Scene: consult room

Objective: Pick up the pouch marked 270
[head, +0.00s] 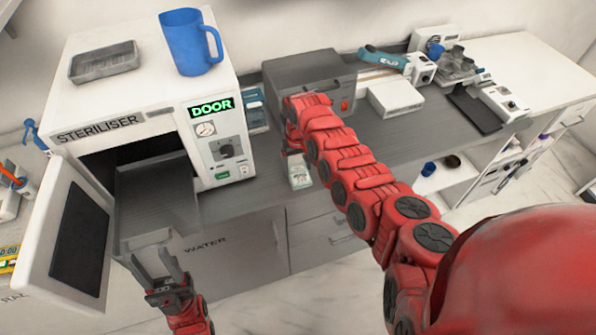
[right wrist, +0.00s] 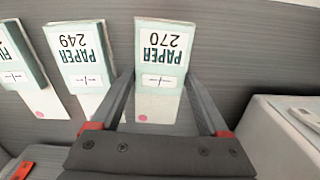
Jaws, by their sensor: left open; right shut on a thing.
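The pouch marked 270 (right wrist: 160,57) is pale green and white, with "PAPER 270" printed on it. In the right wrist view it lies between the two fingers of my right gripper (right wrist: 161,82), which is shut on it. In the head view my right gripper (head: 293,150) is at the counter's front, right of the steriliser, and a small pale pouch (head: 300,174) shows just below it. My left gripper (head: 157,268) is open and empty, at the front end of the grey tray sticking out of the steriliser.
The pouch marked 249 (right wrist: 78,55) and another partly cut-off pouch (right wrist: 18,55) lie left of 270. The white steriliser (head: 150,95) has its door (head: 75,235) open at the left. A grey box (head: 310,80) stands behind my right arm.

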